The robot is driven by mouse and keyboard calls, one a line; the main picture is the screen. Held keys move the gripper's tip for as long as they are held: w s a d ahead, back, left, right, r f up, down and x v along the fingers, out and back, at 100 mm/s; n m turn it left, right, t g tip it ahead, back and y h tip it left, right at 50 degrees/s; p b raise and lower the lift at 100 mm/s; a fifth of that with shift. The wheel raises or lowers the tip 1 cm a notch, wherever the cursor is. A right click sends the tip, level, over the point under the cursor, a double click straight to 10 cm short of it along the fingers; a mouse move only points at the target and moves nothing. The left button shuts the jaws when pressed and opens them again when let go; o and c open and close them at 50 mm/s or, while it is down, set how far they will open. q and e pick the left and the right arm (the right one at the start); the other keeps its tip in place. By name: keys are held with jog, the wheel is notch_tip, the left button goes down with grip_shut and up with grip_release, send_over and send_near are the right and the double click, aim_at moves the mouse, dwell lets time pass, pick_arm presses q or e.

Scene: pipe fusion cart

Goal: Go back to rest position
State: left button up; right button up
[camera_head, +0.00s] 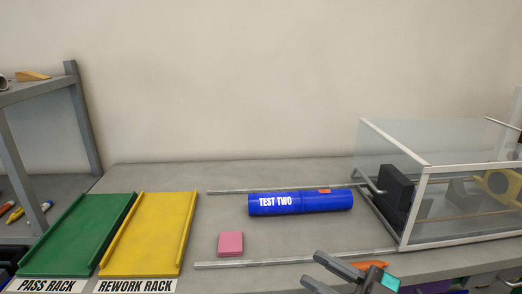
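My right gripper (312,268) shows at the bottom edge, right of centre, with its two dark fingers apart and nothing between them. It is in front of the near rail, and the rest of the arm is mostly cut off by the frame. My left gripper is not in view. A blue pipe marked TEST TWO (300,202) lies on the workbench between two metal rails, with a small orange-red patch on its top. It is apart from the gripper.
A pink block (230,243) sits between the rails. The green pass rack (72,235) and yellow rework rack (150,232) lie at left, beside a grey shelf (82,120). A clear-walled enclosure (415,205) stands at right.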

jog(key=d+f+m+t+h, duration=0.3)
jog(key=f+m+h, duration=0.3)
jog(key=f, duration=0.1)
jog(key=d+f+m+t+h, duration=0.3)
jog(key=d+f+m+h, duration=0.15)
jog(key=f+h, duration=0.25)
jog(key=s+f+m+g+h, duration=0.2)
jog(key=s+f+g, duration=0.3)
jog(key=s+f, duration=0.4)
notch_tip(320, 180, down, 3)
jog(key=shift+s+f+m+g+h, duration=0.1)
jog(key=shift+s+m+g+h, duration=0.2)
jog(key=shift+h, duration=0.2)
jog(key=shift+w, duration=0.1)
